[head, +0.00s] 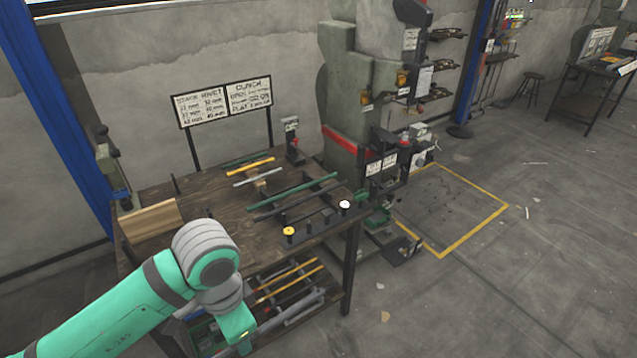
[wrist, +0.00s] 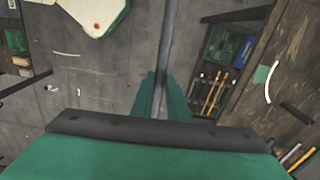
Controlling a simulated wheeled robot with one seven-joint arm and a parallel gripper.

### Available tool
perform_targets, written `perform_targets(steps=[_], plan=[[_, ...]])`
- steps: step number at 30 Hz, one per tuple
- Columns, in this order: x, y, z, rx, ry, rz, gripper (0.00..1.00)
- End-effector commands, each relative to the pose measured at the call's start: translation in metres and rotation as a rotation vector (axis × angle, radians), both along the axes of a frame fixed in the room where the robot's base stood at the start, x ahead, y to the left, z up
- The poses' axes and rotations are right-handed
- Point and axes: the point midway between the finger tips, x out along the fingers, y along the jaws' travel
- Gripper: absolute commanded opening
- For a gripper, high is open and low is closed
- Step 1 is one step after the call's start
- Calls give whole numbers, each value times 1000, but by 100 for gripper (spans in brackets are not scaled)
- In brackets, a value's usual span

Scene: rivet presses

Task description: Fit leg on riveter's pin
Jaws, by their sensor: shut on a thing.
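My gripper (wrist: 163,80) is shut on a grey rod-like leg (wrist: 168,40) in the wrist view. The leg runs from between the green fingers up past the top edge of that view, so its far end is out of sight.
The workbench (head: 222,205) carries yellow, grey and green bars (head: 305,191) and a wooden block (head: 150,219). More bars lie on its lower shelf (head: 285,283). Two sign boards (head: 222,101) stand behind. A yellow-outlined floor area (head: 450,210) right of the press is mostly clear.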

Motion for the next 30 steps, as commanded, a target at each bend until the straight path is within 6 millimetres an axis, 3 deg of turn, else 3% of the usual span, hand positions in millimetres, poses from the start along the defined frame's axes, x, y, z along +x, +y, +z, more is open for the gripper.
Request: perform_targets(steps=[11,16,19,24,30], plan=[[97,-31,-21,-7,6,149,0],[144,-54,-49,-6,9,266,0],[170,-75,-78,-6,11,356,0],[189,-104,-127,-5,10,474,0],[192,-131,-174,-3,8,561,0]])
